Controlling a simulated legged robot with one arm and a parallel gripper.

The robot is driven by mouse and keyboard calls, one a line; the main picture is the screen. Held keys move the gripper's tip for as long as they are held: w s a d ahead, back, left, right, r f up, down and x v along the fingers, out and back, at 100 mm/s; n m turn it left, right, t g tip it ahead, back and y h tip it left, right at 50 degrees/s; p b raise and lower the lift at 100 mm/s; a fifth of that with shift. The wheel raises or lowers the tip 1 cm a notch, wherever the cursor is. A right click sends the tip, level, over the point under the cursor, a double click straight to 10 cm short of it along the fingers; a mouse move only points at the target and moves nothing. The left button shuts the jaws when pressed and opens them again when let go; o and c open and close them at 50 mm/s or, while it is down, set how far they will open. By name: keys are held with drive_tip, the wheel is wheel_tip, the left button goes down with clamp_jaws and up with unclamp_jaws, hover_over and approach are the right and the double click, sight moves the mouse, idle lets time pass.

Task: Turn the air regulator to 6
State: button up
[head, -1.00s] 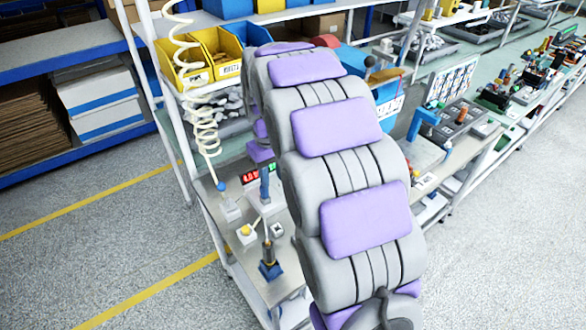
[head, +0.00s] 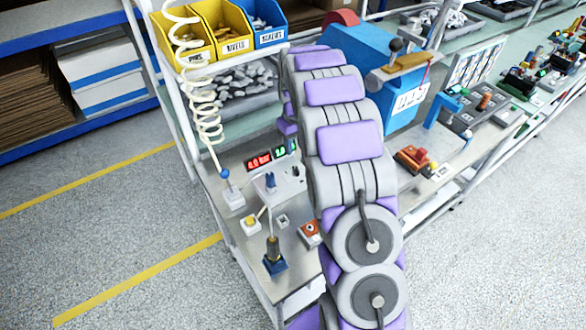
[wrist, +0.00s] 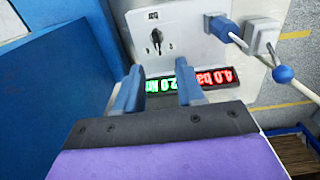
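The air regulator appears to be the white box (head: 290,186) with a blue knob (head: 270,182) on the bench. In the wrist view its blue knob (wrist: 222,28) is at upper right, right of my fingers and apart from them. A red and green display (wrist: 205,82) shows upside down there; the red part seems to read 4.0 bar. The display (head: 268,159) is behind the box in the head view. My gripper (wrist: 158,67) has its two blue fingers apart with nothing between them. In the head view my arm hides the fingers.
A yellow button box (head: 250,222), a dark blue-based tool (head: 273,255) and an orange-knobbed box (head: 310,233) stand in front. Yellow, blue bins (head: 225,45) are behind.

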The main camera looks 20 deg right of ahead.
hover_over(297, 169)
drive_tip(key=d, duration=0.1)
drive_tip(key=f, duration=0.6)
drive_tip(key=shift+d+b, duration=0.2)
drive_tip(key=shift+b, duration=0.15)
drive_tip(key=a+f, duration=0.2)
drive_tip(key=f, duration=0.2)
drive_tip(key=shift+a+f+b, duration=0.35)
drive_tip(key=shift+a+b, duration=0.05)
drive_tip(key=shift+d+f, duration=0.25)
drive_tip(key=shift+d, duration=0.85)
drive_tip(key=shift+c, duration=0.6)
drive_tip(key=shift+w+a, duration=0.1)
drive_tip(key=shift+a, duration=0.65)
drive_tip(key=c, duration=0.4)
clamp_jaws()
drive_tip(key=shift+d, duration=0.3)
